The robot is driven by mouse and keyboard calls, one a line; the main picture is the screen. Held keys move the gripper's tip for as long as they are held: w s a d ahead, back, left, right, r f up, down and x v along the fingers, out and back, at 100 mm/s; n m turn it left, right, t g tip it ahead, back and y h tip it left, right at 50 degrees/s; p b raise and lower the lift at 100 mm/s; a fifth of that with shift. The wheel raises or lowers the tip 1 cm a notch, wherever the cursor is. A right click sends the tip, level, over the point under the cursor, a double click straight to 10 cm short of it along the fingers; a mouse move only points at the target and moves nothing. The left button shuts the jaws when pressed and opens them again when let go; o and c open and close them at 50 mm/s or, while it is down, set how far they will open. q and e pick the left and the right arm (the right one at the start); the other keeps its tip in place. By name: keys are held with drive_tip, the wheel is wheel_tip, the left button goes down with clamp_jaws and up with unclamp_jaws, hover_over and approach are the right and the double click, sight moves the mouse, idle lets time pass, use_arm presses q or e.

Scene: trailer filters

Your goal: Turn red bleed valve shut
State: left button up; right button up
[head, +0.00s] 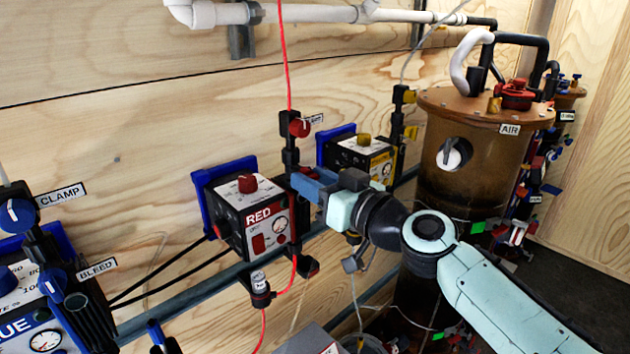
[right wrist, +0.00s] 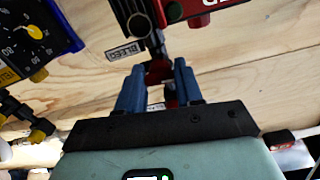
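The red pump unit (head: 258,217) is a black box labelled RED, with a red knob on top, mounted on the wooden wall. A red valve knob (head: 300,127) sits on the black column above and right of it. My right gripper (head: 307,184) is just right of the box, pointing at the column. In the right wrist view the red bleed valve handle (right wrist: 158,72) lies between the two blue fingertips, beside a BLEED label (right wrist: 125,52). The fingers stand apart around it. Whether they touch it is unclear. In the head view the fingers hide this valve. My left gripper is not seen.
A yellow unit (head: 362,155) stands behind my right gripper. The brown AIR tank (head: 455,180) stands right of it, near my arm. The blue unit (head: 45,330) with its valves is at lower left. A red tube (head: 284,60) runs down the column. The wall between the blue and red units is mostly bare.

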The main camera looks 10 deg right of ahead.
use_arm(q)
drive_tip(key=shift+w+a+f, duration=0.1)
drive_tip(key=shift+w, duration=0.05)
use_arm(e)
drive_tip(key=shift+m, duration=0.7)
drive_tip(key=o, duration=1)
drive_tip(key=shift+o, duration=0.2)
use_arm(q)
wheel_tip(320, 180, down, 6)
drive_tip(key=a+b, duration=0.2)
drive_tip(key=b, duration=0.2)
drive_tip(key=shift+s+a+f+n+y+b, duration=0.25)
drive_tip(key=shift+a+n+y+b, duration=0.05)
drive_tip(key=shift+b, duration=0.05)
use_arm(e)
drive_tip(key=v, duration=1.3)
drive_tip(key=shift+s, duration=0.2)
drive_tip(key=shift+d, duration=0.15)
